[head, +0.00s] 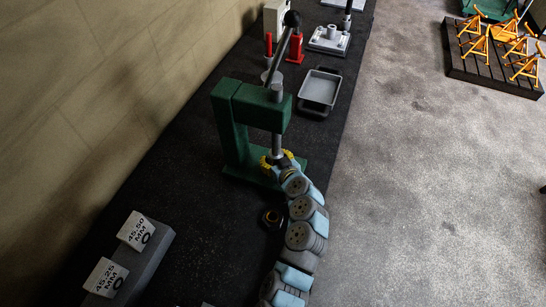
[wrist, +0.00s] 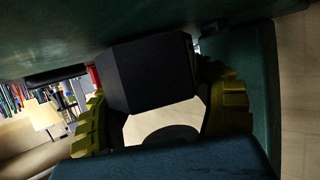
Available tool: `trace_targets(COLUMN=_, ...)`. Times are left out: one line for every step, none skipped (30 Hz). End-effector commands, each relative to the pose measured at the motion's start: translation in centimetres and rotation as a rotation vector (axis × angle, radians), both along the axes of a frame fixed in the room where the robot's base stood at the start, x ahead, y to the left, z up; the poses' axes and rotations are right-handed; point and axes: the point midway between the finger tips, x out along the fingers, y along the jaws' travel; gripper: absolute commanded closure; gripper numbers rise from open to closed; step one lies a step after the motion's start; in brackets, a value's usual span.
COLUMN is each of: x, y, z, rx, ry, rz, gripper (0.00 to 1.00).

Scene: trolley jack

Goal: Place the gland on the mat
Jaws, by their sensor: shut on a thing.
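My gripper (head: 280,160), with yellow fingers, is at the green arbor press (head: 228,135), just below its grey ram. In the wrist view my gripper (wrist: 160,115) is shut on a dark faceted part (wrist: 152,72) between its yellow fingers. This may be the gland; its full shape is hidden. In the head view the fingers and arm hide it. A small dark ring (head: 272,217) with a brownish centre lies on the black bench covering (head: 205,245), left of my arm. I cannot tell whether this covering is the mat.
A grey tray (head: 319,89), a red bottle jack (head: 296,47) and a grey plate fixture (head: 329,40) stand behind the press. Cards marked 45.50 MM (head: 136,231) and 45.25 MM (head: 106,277) sit front left. Orange jack stands (head: 478,45) are far right.

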Motion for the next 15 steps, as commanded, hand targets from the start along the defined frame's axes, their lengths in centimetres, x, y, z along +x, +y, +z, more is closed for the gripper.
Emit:
trace_targets(x=0.04, y=0.00, z=-0.09, rx=0.000, ry=-0.002, rz=-0.001, gripper=0.92)
trace_targets(x=0.04, y=0.00, z=-0.15, rx=0.001, ry=-0.002, rz=-0.001, gripper=0.92)
trace_targets(x=0.05, y=-0.01, z=-0.20, rx=0.001, ry=-0.002, rz=-0.001, gripper=0.92)
trace_targets(x=0.05, y=-0.01, z=-0.24, rx=0.000, ry=-0.002, rz=-0.001, gripper=0.92)
trace_targets(x=0.04, y=-0.01, z=-0.28, rx=0.000, ry=-0.002, rz=-0.001, gripper=0.92)
trace_targets(x=0.03, y=-0.02, z=-0.33, rx=-0.001, ry=-0.001, rz=-0.001, gripper=0.49)
trace_targets(x=0.03, y=-0.02, z=-0.25, rx=-0.001, ry=-0.001, rz=-0.001, gripper=0.40)
trace_targets(x=0.03, y=-0.02, z=-0.25, rx=-0.001, ry=-0.001, rz=-0.001, gripper=0.32)
trace_targets(x=0.03, y=-0.02, z=-0.25, rx=0.000, ry=-0.001, rz=-0.001, gripper=0.20)
trace_targets(x=0.02, y=-0.02, z=-0.26, rx=0.000, ry=-0.001, rz=-0.001, gripper=0.11)
trace_targets(x=0.01, y=-0.03, z=-0.26, rx=0.000, ry=-0.001, rz=-0.001, gripper=0.11)
trace_targets(x=0.01, y=-0.02, z=-0.27, rx=0.000, ry=-0.001, rz=-0.001, gripper=0.11)
trace_targets(x=0.01, y=-0.02, z=-0.27, rx=0.000, ry=0.000, rz=-0.001, gripper=0.11)
trace_targets(x=0.01, y=-0.02, z=-0.27, rx=0.000, ry=0.000, rz=-0.001, gripper=0.11)
trace_targets(x=0.00, y=-0.01, z=-0.29, rx=0.000, ry=0.000, rz=0.000, gripper=0.11)
